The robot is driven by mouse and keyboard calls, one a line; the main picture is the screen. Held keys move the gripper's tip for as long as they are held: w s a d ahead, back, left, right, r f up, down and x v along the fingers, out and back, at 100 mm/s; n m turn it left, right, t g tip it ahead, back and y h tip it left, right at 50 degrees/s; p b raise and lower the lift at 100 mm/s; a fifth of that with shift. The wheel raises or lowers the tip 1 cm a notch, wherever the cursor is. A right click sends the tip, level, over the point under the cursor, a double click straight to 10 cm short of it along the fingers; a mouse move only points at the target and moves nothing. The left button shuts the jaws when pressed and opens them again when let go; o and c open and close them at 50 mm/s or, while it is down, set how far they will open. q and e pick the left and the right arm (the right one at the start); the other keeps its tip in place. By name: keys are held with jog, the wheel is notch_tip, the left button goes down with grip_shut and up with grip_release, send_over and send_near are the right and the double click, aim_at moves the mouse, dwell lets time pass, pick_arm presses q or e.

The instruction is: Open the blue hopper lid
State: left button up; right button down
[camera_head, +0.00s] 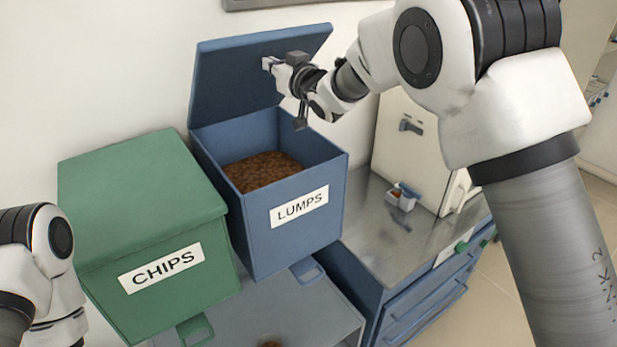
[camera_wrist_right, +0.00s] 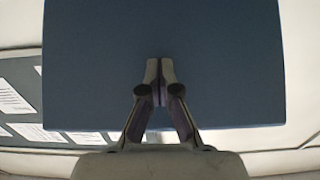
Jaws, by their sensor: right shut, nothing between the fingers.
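The blue hopper (camera_head: 305,237), labelled LUMPS, stands in the middle of the head view with brown lumps (camera_head: 264,170) inside. Its blue lid (camera_head: 236,85) is raised and leans up at the back, so the hopper's top is open. My right gripper (camera_head: 268,64) is at the lid's inner face, above the opening, with its fingers shut and empty. In the right wrist view, the shut fingertips (camera_wrist_right: 160,68) are in front of the lid's flat blue face (camera_wrist_right: 220,60); I cannot tell whether they touch it. My left gripper is out of view; only part of my left arm shows.
A green hopper (camera_head: 150,225) labelled CHIPS, lid closed, stands to the left. A metal-topped blue cabinet (camera_head: 372,235) is at the right, with a small container (camera_head: 402,197) and a pale furnace-like box (camera_head: 408,150) on it. A grey tray (camera_head: 290,315) lies below the hoppers.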

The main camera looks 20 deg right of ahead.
jog(key=shift+w+a+r, duration=0.15)
jog(key=shift+w+r, duration=0.15)
jog(key=shift+w, duration=0.05)
jog(key=shift+w+a+r, duration=0.15)
jog(key=shift+w+r, duration=0.15)
jog(key=shift+w, duration=0.1)
jog(key=shift+w+a+r, duration=0.25)
jog(key=shift+w+r, duration=0.15)
jog(key=shift+w, duration=0.35)
jog(key=shift+w+a+r, duration=0.25)
jog(key=shift+w+r, duration=0.15)
jog(key=shift+w, duration=0.3)
jog(key=shift+w+a+r, duration=0.3)
jog(key=shift+w, duration=0.4)
jog(key=shift+w+a+r, duration=0.25)
jog(key=shift+w, duration=0.35)
jog(key=shift+w+a+r, duration=0.2)
jog(key=shift+w, duration=0.4)
jog(key=shift+r, duration=0.15)
